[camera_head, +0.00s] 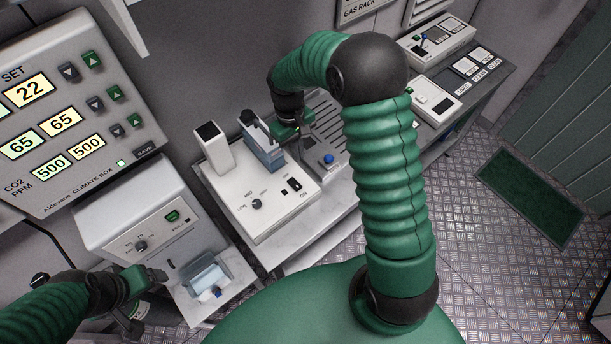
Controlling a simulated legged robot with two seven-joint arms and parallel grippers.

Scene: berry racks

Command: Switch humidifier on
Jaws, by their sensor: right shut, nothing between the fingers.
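A white unit that looks like the humidifier (262,212) stands on the bench in the middle of the head view. It has a square chimney, a blue-grey tank (269,153), a dark knob (257,204) with low-to-high marks, and a black rocker switch (294,184) near the word ON. My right gripper (300,140) is shut and empty, just right of the tank and behind the switch. Its own wrist hides part of it. My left gripper (152,276) is at lower left, beside another white unit; its finger opening is unclear.
The climate box (75,110) with lit readouts fills the upper left. A white unit with a small tray (208,278) is below it. A grooved plate with a blue knob (328,158) lies right of the humidifier. More panels (436,101) are at the far right.

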